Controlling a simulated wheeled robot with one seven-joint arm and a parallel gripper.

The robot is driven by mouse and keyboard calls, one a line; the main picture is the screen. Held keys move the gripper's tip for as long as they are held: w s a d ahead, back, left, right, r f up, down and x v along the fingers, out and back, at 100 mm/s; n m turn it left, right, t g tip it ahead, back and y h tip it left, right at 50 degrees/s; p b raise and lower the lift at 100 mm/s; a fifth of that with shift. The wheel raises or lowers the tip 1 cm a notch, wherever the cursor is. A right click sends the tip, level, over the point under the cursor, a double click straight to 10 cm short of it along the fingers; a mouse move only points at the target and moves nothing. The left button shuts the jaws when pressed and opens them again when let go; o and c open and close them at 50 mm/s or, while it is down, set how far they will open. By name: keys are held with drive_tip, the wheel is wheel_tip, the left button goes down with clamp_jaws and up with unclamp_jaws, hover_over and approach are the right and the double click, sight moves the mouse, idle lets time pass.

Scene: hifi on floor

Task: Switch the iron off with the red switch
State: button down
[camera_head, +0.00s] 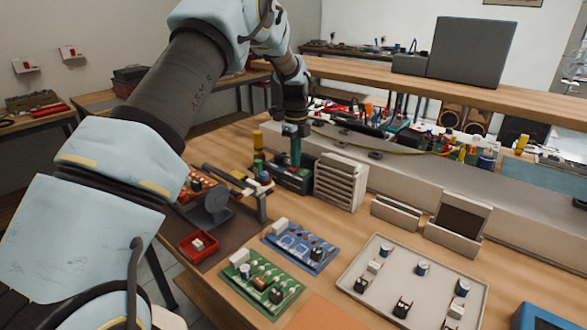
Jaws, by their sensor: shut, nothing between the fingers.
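A small dark box (290,183), which looks like the iron's station, stands on the workbench at the foot of the grey ledge. My gripper (295,164) points straight down over this box, its narrow teal fingers together and holding nothing. The fingertips are at or just above the top or front of the box; I cannot tell whether they touch it. A small reddish spot shows by the tips, but the fingers partly cover that area. The red switch and its position cannot be made out clearly.
A beige slotted rack (340,182) stands close right of the box. A dark stand with a round part (214,203) and a red tray (199,247) are at left. Green (262,283) and blue (301,247) circuit boards lie in front. A white parts tray (382,298) is at right.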

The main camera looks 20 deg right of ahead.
wheel_tip(320, 180, up, 7)
drive_tip(key=p, duration=0.4)
idle(0.4)
drive_tip(key=s+a+r+n, duration=0.25)
drive_tip(key=a+n, duration=0.55)
drive_tip(key=a, duration=0.4)
drive_tip(key=s+a+r+n, duration=0.25)
drive_tip(key=a+n, duration=0.45)
drive_tip(key=a, duration=0.5)
drive_tip(key=s+a+n+t, duration=0.1)
drive_tip(key=s+a+n, duration=1.3)
drive_tip(key=s+a, duration=0.1)
drive_tip(key=shift+r+n+t, duration=0.3)
